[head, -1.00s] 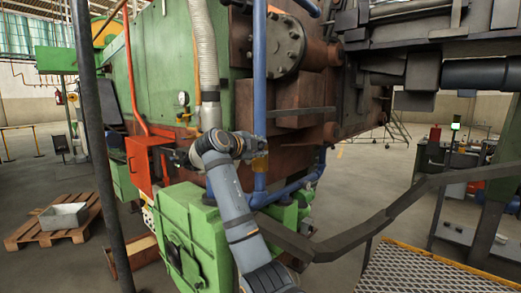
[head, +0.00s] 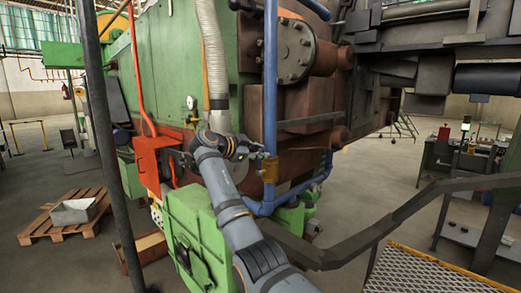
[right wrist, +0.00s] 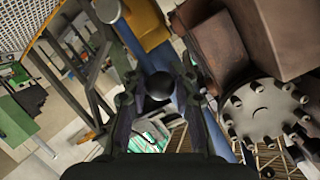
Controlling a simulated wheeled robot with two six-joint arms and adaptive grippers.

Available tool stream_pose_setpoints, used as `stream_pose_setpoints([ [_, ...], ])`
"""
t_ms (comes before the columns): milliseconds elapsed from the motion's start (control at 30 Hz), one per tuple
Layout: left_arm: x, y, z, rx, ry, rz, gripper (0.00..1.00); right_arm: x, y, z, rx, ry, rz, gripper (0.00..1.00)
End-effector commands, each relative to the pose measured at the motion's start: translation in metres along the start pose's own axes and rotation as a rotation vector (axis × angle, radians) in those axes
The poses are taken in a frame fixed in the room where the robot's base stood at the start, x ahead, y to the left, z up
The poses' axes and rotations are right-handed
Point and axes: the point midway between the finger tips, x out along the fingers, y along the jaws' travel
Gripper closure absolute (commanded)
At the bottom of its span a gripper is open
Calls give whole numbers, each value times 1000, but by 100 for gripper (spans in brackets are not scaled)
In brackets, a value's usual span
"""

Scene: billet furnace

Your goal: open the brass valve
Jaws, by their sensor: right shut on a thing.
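The brass valve (head: 270,169) sits on a vertical blue pipe (head: 270,80) in front of the furnace. Its brass body also shows at the top of the right wrist view (right wrist: 146,24). My right gripper (head: 256,153) is at the valve, just left of the pipe. In the right wrist view, its two dark fingers (right wrist: 160,98) are closed around a round black knob (right wrist: 159,86) that appears to belong to the valve's handle. The handle's angle is hard to make out. My left gripper is in neither view.
A red-orange box (head: 153,160) and a green housing (head: 190,235) stand left of and below the valve. A dark bent rail (head: 390,220) crosses on the right. A dark post (head: 95,130) stands at the left. A flanged cover (head: 295,50) is close behind the pipe.

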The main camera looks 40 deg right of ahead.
Motion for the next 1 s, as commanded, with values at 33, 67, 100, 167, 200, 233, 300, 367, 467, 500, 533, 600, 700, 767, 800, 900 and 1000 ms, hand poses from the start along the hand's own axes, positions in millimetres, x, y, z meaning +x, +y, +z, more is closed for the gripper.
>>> stream_pose_setpoints([
  [33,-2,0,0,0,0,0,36,-2,-2,-1,-7,-1,-3,100],
  [67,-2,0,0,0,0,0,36,-1,-2,0,-12,0,-1,100],
  [100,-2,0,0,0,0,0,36,-1,-2,0,-18,1,0,100],
  [167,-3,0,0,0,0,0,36,-1,-2,0,-25,2,2,100],
  [200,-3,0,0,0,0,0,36,-1,-2,1,-27,2,3,100],
  [233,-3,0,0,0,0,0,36,-1,-1,1,-29,2,3,100],
  [300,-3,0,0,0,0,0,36,-1,-1,1,-31,3,4,100],
  [367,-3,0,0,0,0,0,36,-1,-1,1,-31,3,4,100],
  [467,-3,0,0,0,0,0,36,-1,-1,1,-31,2,4,100],
  [500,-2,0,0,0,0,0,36,-1,-1,2,-31,2,4,100],
  [533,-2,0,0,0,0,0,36,-1,-1,2,-31,2,4,100],
  [600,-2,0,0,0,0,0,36,-1,-1,2,-31,2,4,74],
  [700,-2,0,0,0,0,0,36,-1,-1,2,-32,2,5,60],
  [767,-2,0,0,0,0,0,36,-1,0,2,-32,3,5,52],
  [800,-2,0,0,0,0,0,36,-1,0,2,-31,3,6,50],
  [900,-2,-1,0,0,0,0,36,0,0,2,-31,3,7,50],
  [1000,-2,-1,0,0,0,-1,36,0,0,1,-31,4,7,50],
])
